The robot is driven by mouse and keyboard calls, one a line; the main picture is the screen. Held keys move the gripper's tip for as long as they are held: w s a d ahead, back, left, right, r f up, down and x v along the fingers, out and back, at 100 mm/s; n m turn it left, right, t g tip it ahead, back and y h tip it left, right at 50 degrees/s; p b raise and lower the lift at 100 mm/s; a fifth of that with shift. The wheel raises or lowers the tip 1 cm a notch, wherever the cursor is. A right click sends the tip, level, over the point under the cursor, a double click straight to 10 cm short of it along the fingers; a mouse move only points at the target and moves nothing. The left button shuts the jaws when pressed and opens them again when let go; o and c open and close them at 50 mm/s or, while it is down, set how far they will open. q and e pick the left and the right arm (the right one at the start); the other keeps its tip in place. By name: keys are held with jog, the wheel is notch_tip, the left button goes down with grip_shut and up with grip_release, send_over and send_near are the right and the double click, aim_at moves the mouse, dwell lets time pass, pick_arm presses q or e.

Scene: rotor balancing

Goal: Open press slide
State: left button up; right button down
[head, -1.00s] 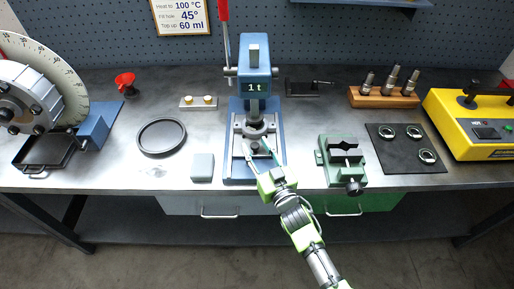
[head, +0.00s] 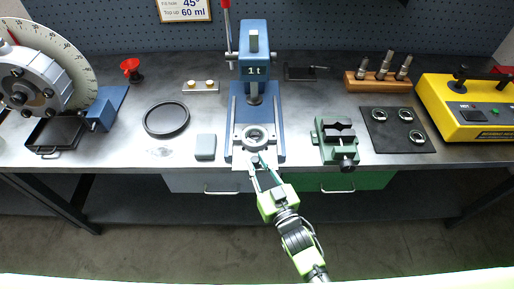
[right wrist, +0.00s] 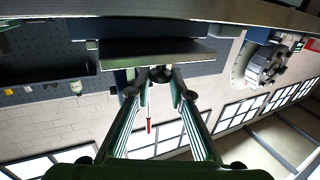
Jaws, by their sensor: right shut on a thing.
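The blue press (head: 254,70), marked "1 t", stands upright at the middle of the bench. Its pale slide (head: 239,142) carries a round ring-shaped seat (head: 254,137) and sits at the front of the blue base, out in front of the ram. My right gripper (head: 263,160) is at the front edge of the slide, shut on its dark knob (right wrist: 161,73). In the right wrist view the knob lies between the fingertips, below the underside of a flat plate (right wrist: 157,53). The head view hides most of the knob. My left gripper is not in view.
A grey block (head: 205,147) and a black ring (head: 166,119) lie left of the press. A green vise (head: 337,146) and a dark mat (head: 380,142) with several metal rings are to the right. The bench front edge is just below the slide.

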jog(key=shift+s+r, duration=0.1)
jog(key=shift+s, duration=0.15)
jog(key=shift+w, duration=0.15)
jog(key=shift+w+f, duration=0.1)
jog(key=shift+f, duration=0.1)
jog(key=c, duration=1.8)
grip_release()
jog(key=shift+c, duration=0.2)
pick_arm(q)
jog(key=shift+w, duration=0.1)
pick_arm(e)
jog(key=v, duration=1.2)
